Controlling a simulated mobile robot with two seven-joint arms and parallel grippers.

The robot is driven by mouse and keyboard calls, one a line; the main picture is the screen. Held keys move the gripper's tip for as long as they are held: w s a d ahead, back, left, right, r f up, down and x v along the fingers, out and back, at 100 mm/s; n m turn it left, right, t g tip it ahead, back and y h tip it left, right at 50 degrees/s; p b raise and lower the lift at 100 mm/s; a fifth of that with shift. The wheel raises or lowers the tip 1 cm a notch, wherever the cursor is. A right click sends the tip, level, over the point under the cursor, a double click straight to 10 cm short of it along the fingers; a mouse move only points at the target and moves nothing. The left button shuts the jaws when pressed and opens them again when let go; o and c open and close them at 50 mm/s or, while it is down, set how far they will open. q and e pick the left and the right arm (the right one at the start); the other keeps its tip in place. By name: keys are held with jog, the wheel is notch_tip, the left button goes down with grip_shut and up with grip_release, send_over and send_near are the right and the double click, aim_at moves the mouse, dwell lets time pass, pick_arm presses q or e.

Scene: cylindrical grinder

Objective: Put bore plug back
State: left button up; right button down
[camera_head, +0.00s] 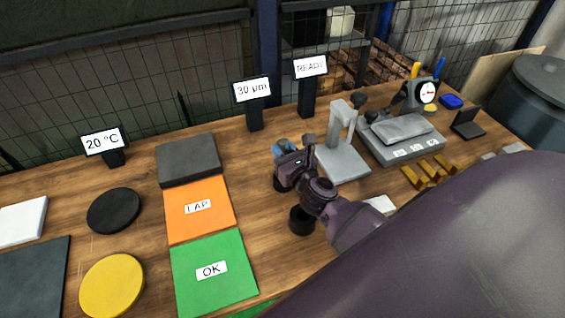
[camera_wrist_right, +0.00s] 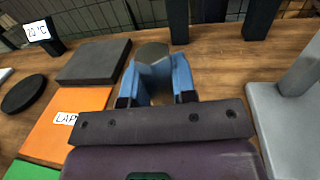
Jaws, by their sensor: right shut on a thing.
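My right gripper (camera_head: 281,148) reaches in from the lower right over the middle of the table. In the right wrist view its two blue fingers (camera_wrist_right: 160,80) are shut on a grey, round-ended piece, which I take to be the bore plug (camera_wrist_right: 153,51). In the head view the gripper mostly hides this piece. My left gripper is not in view.
Sign posts (camera_head: 254,112) stand behind. Left are a dark block (camera_head: 188,158), an orange LAP mat (camera_head: 200,225) and a green OK mat (camera_head: 215,290).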

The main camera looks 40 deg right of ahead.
notch_tip(320, 180, down, 4)
jog(key=shift+r+b, duration=0.1)
jog(key=shift+b, duration=0.8)
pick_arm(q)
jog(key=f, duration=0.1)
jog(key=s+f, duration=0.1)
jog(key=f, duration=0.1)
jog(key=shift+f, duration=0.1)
pick_arm(e)
jog(key=shift+f, duration=0.2)
jog(key=c, duration=0.9)
grip_release()
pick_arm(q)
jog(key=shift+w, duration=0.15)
pick_arm(e)
jog(key=shift+r, duration=0.1)
